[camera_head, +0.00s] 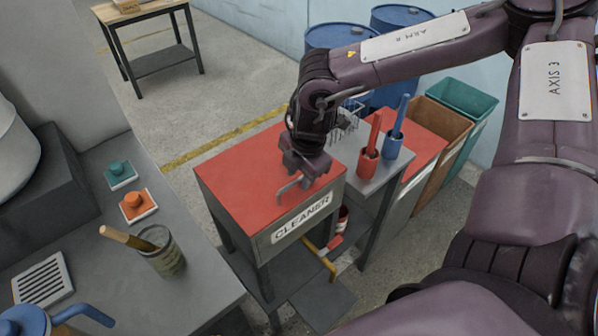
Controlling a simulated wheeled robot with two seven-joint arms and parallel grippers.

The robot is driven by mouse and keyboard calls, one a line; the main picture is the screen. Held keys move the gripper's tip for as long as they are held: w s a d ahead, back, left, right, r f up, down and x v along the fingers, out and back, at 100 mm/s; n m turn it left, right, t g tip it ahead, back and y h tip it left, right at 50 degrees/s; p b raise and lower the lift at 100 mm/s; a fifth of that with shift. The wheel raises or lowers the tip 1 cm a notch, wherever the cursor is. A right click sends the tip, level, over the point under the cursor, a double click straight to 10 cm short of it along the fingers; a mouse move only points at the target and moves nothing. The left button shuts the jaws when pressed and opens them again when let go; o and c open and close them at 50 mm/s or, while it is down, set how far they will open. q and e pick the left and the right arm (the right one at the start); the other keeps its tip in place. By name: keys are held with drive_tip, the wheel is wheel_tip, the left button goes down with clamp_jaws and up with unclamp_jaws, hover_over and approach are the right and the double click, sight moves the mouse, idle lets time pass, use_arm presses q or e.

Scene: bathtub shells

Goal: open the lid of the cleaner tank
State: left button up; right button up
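The cleaner tank (256,243) is a grey box on legs with a white "CLEANER" label on its front. Its flat red lid (240,182) lies down on the tank, shut. A small metal bar handle (288,187) stands near the lid's front edge. My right gripper (304,168) points down right above the handle, its fingers at or very close to it. The fingers are small and dark, so I cannot tell whether they are closed around the bar. My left gripper is not in view.
Right of the tank, a grey stand (382,176) holds a red pot (368,160) and a blue pot (392,145) with handles. Another red-topped box (425,140) stands beyond. A grey bench (195,280) with buttons and a brush pot is at left. Open floor lies behind.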

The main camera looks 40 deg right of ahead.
clamp_jaws()
idle(0.5)
